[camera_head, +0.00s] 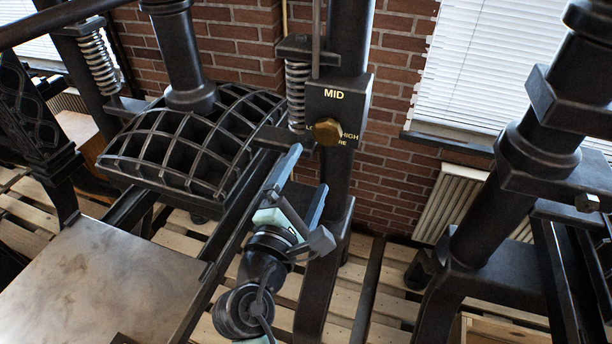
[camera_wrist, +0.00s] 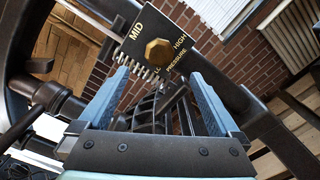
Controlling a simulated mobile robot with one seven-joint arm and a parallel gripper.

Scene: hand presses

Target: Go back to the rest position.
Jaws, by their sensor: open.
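My gripper (camera_head: 297,178) is raised in front of the press column in the head view, its two blue-grey fingers spread apart. In the wrist view my gripper (camera_wrist: 160,90) is open, with nothing between its fingers. A black pressure plate (camera_head: 350,108) marked MID and HIGH is fixed to the column, with a brass hexagonal knob (camera_head: 327,132) on it. The knob also shows in the wrist view (camera_wrist: 159,52), beyond the fingertips. The fingers look apart from the knob. Part of the lettering beside the knob is hidden in the head view.
A ribbed black press head (camera_head: 196,140) is left of my gripper, above rails leading to a flat metal plate (camera_head: 95,285). A second press (camera_head: 520,165) stands at the right. A brick wall, a radiator (camera_head: 452,203) and slatted wooden flooring (camera_head: 395,290) lie behind and below.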

